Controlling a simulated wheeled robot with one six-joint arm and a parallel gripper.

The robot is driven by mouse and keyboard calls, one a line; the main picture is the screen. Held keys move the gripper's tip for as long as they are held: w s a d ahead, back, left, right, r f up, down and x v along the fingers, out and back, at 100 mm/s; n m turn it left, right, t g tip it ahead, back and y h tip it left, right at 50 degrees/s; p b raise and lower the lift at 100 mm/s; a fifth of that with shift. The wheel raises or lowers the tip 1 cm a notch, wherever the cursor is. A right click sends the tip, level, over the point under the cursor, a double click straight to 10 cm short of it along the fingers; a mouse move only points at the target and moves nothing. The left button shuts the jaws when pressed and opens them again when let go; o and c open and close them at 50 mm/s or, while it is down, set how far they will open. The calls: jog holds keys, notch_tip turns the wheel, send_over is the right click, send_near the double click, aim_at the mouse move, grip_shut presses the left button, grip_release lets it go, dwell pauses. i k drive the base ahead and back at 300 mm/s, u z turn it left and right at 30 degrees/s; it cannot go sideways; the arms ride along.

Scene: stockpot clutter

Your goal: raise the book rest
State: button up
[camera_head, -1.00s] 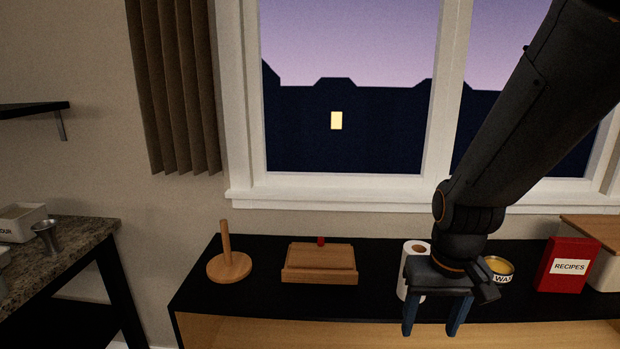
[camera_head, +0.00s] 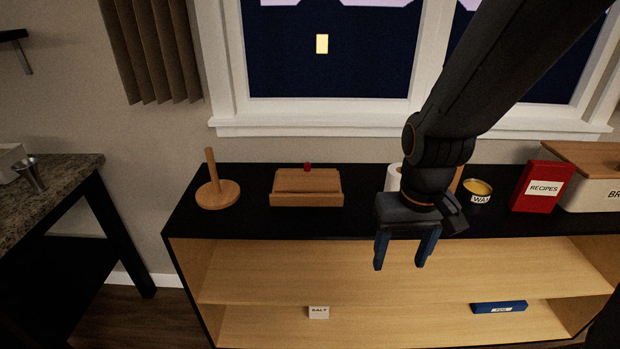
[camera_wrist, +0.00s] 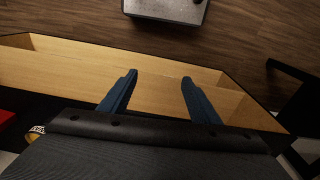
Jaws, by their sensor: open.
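The wooden book rest (camera_head: 306,187) sits on the black top of the low shelf unit, left of its middle in the head view. Its panel appears to lie low and leaned back on a wooden base. A small red knob or object (camera_head: 307,167) shows at its back edge. My gripper (camera_head: 400,262) is to the right of the book rest, in front of the shelf unit, with two blue fingers apart and nothing between them. The open fingers also show in the wrist view (camera_wrist: 158,82), over the shelf unit. The book rest is not seen in the wrist view.
A wooden peg stand (camera_head: 217,193) stands left of the book rest. A paper roll (camera_head: 394,178) is partly behind my gripper. A wax tin (camera_head: 478,191), a red recipes box (camera_head: 540,187) and a bread bin (camera_head: 592,193) stand to the right. The shelves below hold a salt box (camera_head: 318,312).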

aim_at(307, 180)
jog(key=k, duration=0.5)
jog(key=u, duration=1.05)
jog(key=i, duration=0.7)
jog(key=z, duration=1.55)
jog(key=i, duration=0.5)
jog(key=u, duration=0.1)
jog(key=k, duration=0.2)
jog(key=z, duration=0.05)
